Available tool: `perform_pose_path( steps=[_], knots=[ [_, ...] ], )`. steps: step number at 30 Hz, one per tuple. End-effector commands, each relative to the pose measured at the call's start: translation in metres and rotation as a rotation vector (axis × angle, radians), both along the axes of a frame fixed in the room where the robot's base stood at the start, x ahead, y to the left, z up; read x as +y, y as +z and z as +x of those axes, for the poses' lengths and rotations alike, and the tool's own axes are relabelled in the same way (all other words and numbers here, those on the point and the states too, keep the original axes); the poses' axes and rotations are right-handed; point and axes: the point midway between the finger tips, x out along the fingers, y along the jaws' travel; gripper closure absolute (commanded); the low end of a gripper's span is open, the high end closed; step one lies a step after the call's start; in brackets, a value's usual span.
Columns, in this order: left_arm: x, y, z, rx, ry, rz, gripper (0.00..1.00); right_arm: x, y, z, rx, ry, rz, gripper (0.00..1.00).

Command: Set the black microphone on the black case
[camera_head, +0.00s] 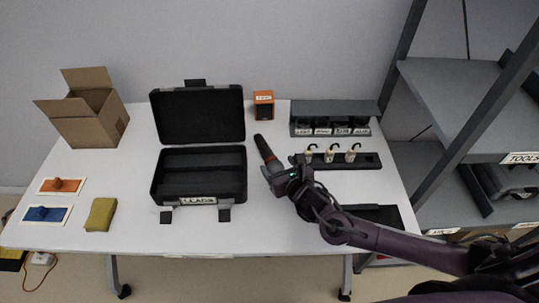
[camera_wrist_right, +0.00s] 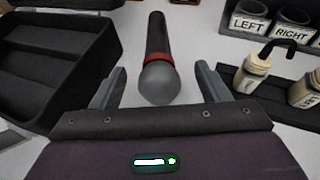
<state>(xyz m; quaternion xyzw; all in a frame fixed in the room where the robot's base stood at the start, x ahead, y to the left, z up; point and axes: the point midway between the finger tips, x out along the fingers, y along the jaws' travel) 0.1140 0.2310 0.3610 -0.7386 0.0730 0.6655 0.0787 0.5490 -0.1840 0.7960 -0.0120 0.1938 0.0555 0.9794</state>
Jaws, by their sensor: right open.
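The black microphone (camera_head: 264,148) has a red band and a grey head, and lies on the white table just right of the case. It also shows in the right wrist view (camera_wrist_right: 156,40), its head towards me. The black case (camera_head: 198,189) stands open with its lid raised at the back; its divided inside looks empty. Its side shows at the left of the wrist view (camera_wrist_right: 92,62). My right gripper (camera_head: 277,177) is open at the microphone's head end. In the wrist view its fingers (camera_wrist_right: 159,82) stand apart on either side of the head. My left gripper is not in view.
Right of the microphone are a black strip (camera_head: 368,160) with several hooked pieces and a labelled rack (camera_head: 345,108). An orange box (camera_head: 263,105) stands behind. A cardboard box (camera_head: 91,123), cards and a yellow cloth (camera_head: 100,214) are left. Grey shelving (camera_head: 460,90) rises at right.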

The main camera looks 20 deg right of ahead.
Motion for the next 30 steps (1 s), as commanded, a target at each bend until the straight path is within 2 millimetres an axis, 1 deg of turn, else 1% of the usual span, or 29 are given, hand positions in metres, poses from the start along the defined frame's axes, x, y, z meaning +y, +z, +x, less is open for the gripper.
perform_pose_path(
  steps=[3,5,10,14,20,30],
  knots=[
    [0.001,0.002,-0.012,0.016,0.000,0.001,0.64,0.003,-0.006,0.013,0.000,-0.002,0.001,0.31],
    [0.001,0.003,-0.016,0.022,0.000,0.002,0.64,0.005,-0.010,0.021,-0.001,-0.002,0.002,0.31],
    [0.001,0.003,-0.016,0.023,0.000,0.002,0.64,0.007,-0.020,0.040,-0.002,-0.003,0.001,0.31],
    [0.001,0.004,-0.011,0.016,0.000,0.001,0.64,0.008,-0.023,0.046,0.000,-0.001,0.002,0.31],
    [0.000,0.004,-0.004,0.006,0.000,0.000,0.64,0.008,-0.023,0.046,0.000,0.001,0.001,0.31],
    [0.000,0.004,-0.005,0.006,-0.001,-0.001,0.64,0.008,-0.023,0.046,0.000,0.000,0.001,0.75]
  ],
)
